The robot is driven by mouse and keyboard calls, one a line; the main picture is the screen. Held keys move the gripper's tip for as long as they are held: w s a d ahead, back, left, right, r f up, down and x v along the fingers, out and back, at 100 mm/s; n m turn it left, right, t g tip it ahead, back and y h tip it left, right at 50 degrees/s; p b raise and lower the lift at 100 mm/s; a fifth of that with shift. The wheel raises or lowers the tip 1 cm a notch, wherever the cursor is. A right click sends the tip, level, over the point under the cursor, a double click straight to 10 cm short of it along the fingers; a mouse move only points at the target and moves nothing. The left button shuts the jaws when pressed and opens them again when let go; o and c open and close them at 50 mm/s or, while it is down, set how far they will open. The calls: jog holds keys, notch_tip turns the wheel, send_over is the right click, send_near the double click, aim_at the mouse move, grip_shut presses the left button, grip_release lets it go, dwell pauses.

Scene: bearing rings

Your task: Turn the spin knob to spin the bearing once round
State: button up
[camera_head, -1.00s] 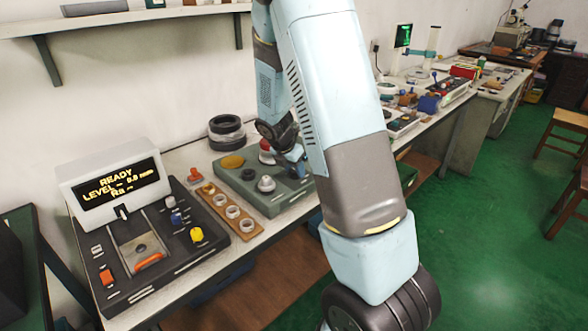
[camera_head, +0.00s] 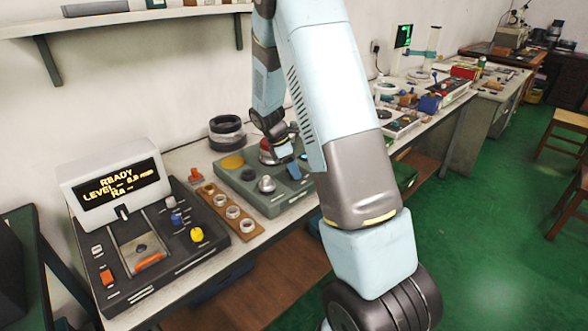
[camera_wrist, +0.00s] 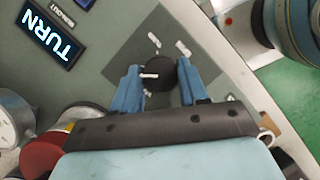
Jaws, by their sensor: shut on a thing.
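In the wrist view a round black spin knob (camera_wrist: 162,80) with a white pointer line sits on a dark square plate with white marks around it. The two blue fingers of my gripper (camera_wrist: 159,70) stand on either side of the knob, shut on it. A lit sign (camera_wrist: 50,35) beside it reads TURN. In the head view my gripper (camera_head: 290,162) is low over the back right part of the green-grey fixture (camera_head: 262,205). The knob is hidden there by my gripper. I cannot make out the bearing clearly.
A black console (camera_head: 115,285) with a READY display (camera_head: 118,190) stands at left. A wooden strip with several rings (camera_head: 222,205) lies between console and fixture. Dark stacked rings (camera_head: 226,130) stand behind. A red round part (camera_wrist: 40,158) is close to my gripper.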

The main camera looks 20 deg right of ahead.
jog(key=m+g, duration=0.1)
jog(key=m, duration=0.2)
jog(key=shift+w+m+y, duration=0.1)
jog(key=shift+m+y, duration=0.2)
jog(key=shift+y, duration=0.1)
jog(key=m+g+y, duration=0.1)
jog(key=m, duration=0.2)
jog(key=shift+w+d+m, duration=0.1)
jog(key=shift+d+m, duration=0.05)
jog(key=shift+m, duration=0.15)
jog(key=m+y, duration=0.1)
jog(key=m, duration=0.2)
jog(key=shift+m+g, duration=0.3)
jog(key=shift+d+m+y, duration=0.1)
jog(key=shift+m+y, duration=0.9)
jog(key=shift+m, duration=0.9)
jog(key=o, duration=1)
jog(key=shift+o, duration=0.2)
